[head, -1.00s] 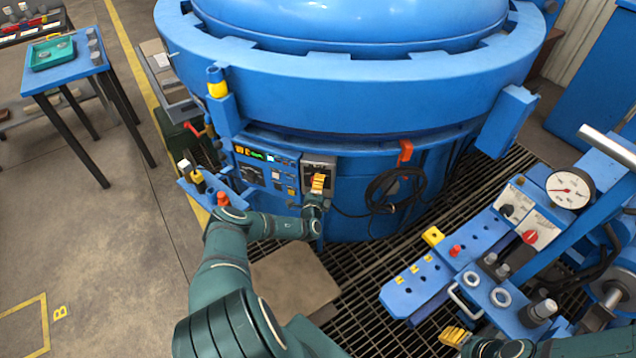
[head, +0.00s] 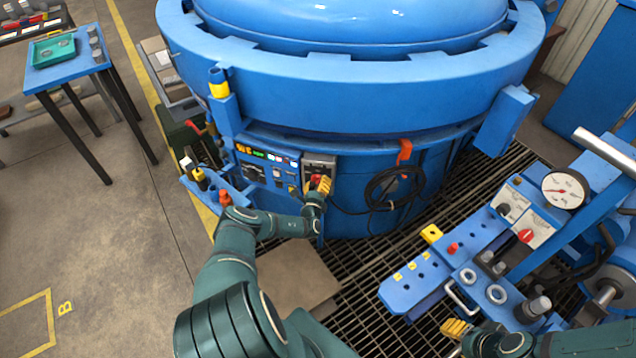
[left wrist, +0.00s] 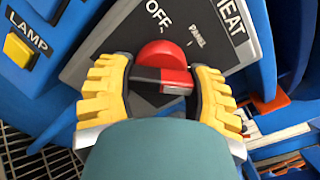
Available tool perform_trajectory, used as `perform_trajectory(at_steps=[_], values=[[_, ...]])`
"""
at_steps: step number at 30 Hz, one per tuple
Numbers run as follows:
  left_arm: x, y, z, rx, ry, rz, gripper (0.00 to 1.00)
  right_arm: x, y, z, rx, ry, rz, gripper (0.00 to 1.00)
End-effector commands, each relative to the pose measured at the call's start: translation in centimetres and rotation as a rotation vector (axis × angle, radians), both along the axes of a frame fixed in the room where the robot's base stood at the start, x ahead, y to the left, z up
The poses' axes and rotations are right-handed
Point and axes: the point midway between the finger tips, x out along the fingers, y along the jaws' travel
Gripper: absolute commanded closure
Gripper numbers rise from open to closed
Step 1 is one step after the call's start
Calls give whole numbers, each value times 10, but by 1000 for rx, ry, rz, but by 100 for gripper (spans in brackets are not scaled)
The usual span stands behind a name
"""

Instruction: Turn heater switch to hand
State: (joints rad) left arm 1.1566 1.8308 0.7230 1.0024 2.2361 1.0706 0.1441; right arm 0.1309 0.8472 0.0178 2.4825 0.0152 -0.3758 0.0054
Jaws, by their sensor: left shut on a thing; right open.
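The heater switch is a red rotary knob (left wrist: 163,56) with a black-and-red handle, on a grey plate (left wrist: 110,45) lettered OFF and HEAT in the left wrist view. The plate appears tilted there. My left gripper (left wrist: 158,82) has its yellow fingers on either side of the knob and is shut on it. In the head view my left gripper (head: 319,186) is at the switch box (head: 318,163) on the furnace front, with a bit of red showing. The knob's pointer and the HAND label cannot be made out. My right gripper (head: 455,329) is open at the lower right, away from the switch.
A control panel (head: 265,165) with a lit display sits left of the switch box. A yellow LAMP button (left wrist: 20,48) is beside the switch plate. A coiled black cable (head: 392,190) hangs to the right. A blue bench with a gauge (head: 565,190) stands at right.

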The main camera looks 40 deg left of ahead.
Motion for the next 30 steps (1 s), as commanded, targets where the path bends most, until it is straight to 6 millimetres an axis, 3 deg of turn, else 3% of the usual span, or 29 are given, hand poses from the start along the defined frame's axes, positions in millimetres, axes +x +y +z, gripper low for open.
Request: perform_trajectory(at_steps=[17,18,20,30], values=[[-1,0,-2,26,18,-1,81,0,0,1,0,0,0,53],[-1,0,-2,26,18,-1,32,0,0,1,0,0,0,53],[-1,0,-1,26,18,-1,13,0,0,1,0,0,0,53],[-1,0,-1,25,17,0,13,0,0,1,0,0,0,53]])
